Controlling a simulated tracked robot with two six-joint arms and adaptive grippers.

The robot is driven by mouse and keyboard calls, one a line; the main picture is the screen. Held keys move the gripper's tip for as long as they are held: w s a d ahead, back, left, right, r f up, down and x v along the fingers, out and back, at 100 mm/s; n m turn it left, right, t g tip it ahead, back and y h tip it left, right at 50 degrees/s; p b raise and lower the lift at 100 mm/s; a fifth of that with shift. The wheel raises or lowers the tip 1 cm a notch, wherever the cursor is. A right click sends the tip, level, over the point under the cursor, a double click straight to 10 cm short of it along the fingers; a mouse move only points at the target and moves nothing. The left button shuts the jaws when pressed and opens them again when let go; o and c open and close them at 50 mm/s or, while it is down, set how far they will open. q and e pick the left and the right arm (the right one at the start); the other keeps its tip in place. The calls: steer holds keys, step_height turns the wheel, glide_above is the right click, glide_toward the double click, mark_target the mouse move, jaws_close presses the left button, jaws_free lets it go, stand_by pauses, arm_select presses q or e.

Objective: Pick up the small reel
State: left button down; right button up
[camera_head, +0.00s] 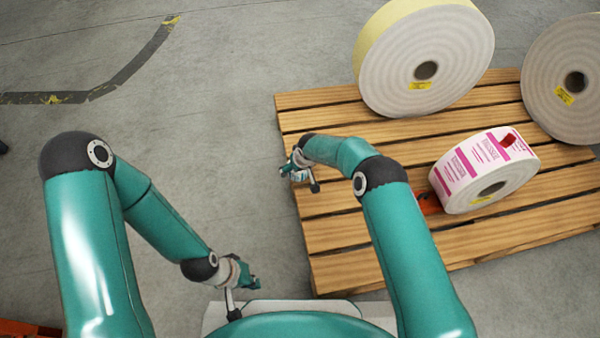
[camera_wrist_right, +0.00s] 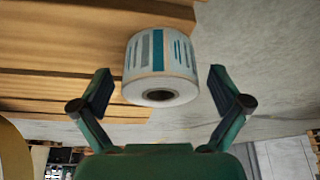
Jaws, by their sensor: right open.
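The small reel (camera_wrist_right: 160,58) is white with teal and grey printed stripes and a dark core hole. It shows in the right wrist view, ahead of my right gripper (camera_wrist_right: 161,88). The two fingers are spread wide, with a gap on each side of the reel, and neither visibly touches it. In the head view my right gripper (camera_head: 302,172) is over the pallet's left edge; I cannot clearly pick out the small reel there. My left gripper (camera_head: 245,293) is low in the middle, away from the pallet; its finger opening is unclear.
The wooden pallet (camera_head: 345,235) carries a large yellow-edged reel (camera_head: 455,58), another large reel (camera_head: 545,75) and a pink-printed white reel (camera_head: 450,178). An orange part (camera_head: 430,203) shows beside the pink-printed reel. The grey floor (camera_head: 220,110) left of the pallet is clear.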

steer(key=shift+w+f, duration=0.15)
steer(key=shift+f, duration=0.05)
steer(key=c, duration=1.3)
steer(key=shift+r, duration=0.1)
